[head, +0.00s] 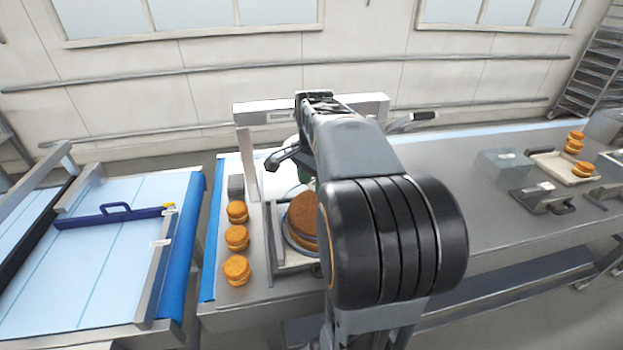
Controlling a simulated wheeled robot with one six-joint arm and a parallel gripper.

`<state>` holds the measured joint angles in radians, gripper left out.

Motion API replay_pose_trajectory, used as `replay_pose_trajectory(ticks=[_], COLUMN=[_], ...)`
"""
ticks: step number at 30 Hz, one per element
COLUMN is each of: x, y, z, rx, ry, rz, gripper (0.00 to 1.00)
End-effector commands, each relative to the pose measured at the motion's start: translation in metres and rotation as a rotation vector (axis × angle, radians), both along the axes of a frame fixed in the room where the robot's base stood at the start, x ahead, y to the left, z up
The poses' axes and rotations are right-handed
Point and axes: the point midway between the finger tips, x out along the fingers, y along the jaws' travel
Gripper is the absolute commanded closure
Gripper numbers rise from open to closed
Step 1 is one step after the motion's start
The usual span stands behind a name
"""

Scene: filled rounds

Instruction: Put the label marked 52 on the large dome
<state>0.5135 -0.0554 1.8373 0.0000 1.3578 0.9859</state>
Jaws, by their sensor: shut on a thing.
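My arm (350,150) reaches forward over the steel bench and covers the middle of the view. I cannot make out a large dome; a pale curved edge and a bit of green show just behind the round, mostly hidden. No label with a readable 52 shows.
Small filled rounds (236,238) stand in a row at the bench's left. A grey frame (245,145) spans behind my arm. A blue-edged conveyor (110,265) lies left. A clear block (503,163) and a tray (548,164) with more rounds stand right. The bench between is clear.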

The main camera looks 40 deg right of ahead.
Motion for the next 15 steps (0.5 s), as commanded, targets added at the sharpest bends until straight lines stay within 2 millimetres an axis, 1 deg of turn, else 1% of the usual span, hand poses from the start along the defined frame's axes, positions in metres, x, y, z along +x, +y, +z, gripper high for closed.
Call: replay_pose_trajectory(ticks=[1, 15], x=[0.000, 0.001], y=[0.000, 0.001], z=[-0.006, -0.043], rx=[0.000, 0.000], ry=[0.000, 0.000], rz=[0.000, 0.003], gripper=[0.57, 0.57])
